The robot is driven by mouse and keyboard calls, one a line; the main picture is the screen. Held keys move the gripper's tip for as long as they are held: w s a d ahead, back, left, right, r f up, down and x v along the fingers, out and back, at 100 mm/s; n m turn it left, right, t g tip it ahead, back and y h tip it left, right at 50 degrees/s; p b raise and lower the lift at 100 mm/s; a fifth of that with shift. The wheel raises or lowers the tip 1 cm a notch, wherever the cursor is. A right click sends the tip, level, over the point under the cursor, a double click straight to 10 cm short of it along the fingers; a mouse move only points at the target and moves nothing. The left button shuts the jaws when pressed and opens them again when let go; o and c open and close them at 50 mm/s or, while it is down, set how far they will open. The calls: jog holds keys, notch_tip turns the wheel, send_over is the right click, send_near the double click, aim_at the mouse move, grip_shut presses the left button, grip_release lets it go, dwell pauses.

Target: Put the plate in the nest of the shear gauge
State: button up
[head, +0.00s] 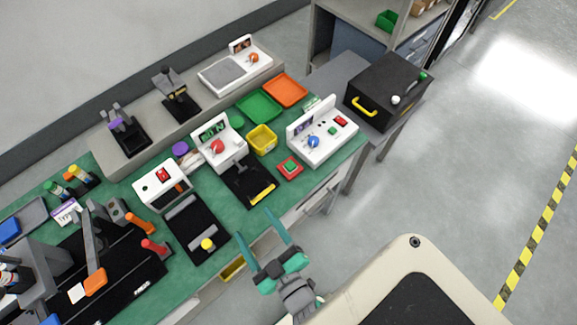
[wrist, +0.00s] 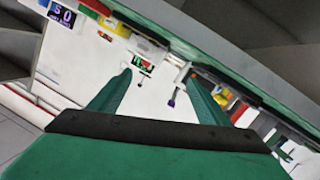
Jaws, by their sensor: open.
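My gripper (head: 256,226) is open and empty, its two green fingers spread in front of the bench's near edge. Its fingers also show in the wrist view (wrist: 158,76). I cannot tell for sure which bench device is the shear gauge. One candidate is a white unit with a green display and red knob (head: 214,145), with a black, yellow-edged base (head: 250,181) before it. Another is a white unit with a red display (head: 162,184), beside a long black base (head: 196,226). I cannot make out the plate with certainty. My gripper touches none of these.
The green-topped bench (head: 226,222) is crowded. A white unit with a blue knob (head: 321,135), a yellow bin (head: 262,139), a green tray (head: 259,106) and an orange tray (head: 286,90) stand on it. A black box (head: 390,88) is at right. Floor (head: 480,150) right is clear.

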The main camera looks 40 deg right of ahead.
jog(key=w+d+r+m+h, duration=0.1)
jog(key=w+d+r+h, duration=0.35)
jog(key=d, duration=0.35)
jog(key=w+d+r+m+g+h, duration=0.1)
jog(key=w+d+r+h, duration=0.2)
jog(key=w+d+r, duration=0.4)
jog(key=w+d+r+m+h, duration=0.1)
jog(key=w+d+r+h, duration=0.25)
jog(key=d, duration=0.55)
jog(key=s+d+r+m+g+h, duration=0.2)
jog(key=s+d+r+m+g, duration=0.2)
jog(key=d+m+g, duration=0.4)
jog(key=s+d+r+m+g+h, duration=0.3)
jog(key=s+d+r+m+g, duration=0.15)
jog(key=d, duration=0.45)
jog(key=m+g+y, duration=0.3)
jog(key=m+y, duration=0.2)
jog(key=y, duration=1.3)
send_near(290, 164)
jog(key=shift+s+a+f, duration=0.1)
jog(key=shift+f, duration=2.3)
jog(key=shift+s+a+f, duration=0.1)
jog(key=shift+s+f, duration=0.05)
jog(key=shift+f, duration=2.3)
